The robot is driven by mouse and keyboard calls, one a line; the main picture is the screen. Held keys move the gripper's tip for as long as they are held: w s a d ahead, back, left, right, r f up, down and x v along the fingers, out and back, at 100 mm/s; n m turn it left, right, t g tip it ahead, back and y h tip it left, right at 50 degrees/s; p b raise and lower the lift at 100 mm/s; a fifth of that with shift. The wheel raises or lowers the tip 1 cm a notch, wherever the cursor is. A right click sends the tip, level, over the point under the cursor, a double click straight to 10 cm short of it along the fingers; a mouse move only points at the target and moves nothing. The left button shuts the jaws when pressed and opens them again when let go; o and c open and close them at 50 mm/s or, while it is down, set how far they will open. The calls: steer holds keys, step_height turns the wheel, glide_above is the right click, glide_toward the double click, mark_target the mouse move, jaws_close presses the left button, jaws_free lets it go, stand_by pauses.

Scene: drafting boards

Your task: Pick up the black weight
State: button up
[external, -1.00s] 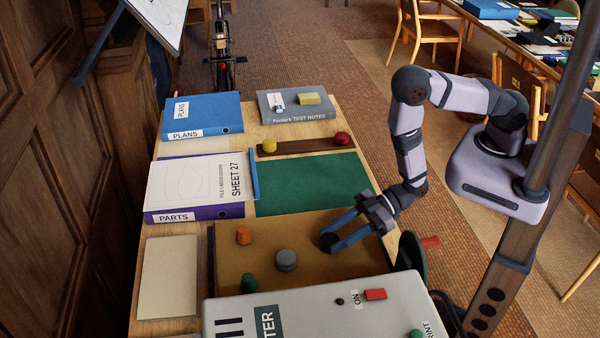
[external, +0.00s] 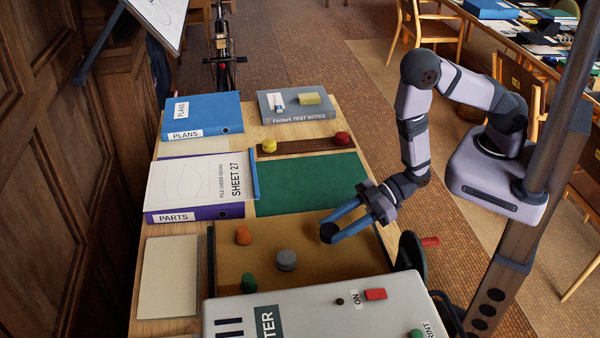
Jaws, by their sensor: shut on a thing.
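The black weight (external: 327,233) is a small dark round piece at the tips of my gripper (external: 333,231). My gripper has blue fingers and is shut on the weight, over the right back part of the brown tray (external: 335,277). The weight appears a little above the tray surface, near the edge of the green mat. The fingers hide part of the weight.
The tray also holds a grey weight (external: 286,260), an orange one (external: 243,235) and a green one (external: 249,282). A white printer box (external: 330,310) stands in front. The green mat (external: 310,183) is bare. Yellow (external: 269,146) and red (external: 342,138) pieces sit on a dark strip behind it.

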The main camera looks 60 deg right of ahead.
mark_target(337, 226)
steer(key=shift+r, duration=3.25)
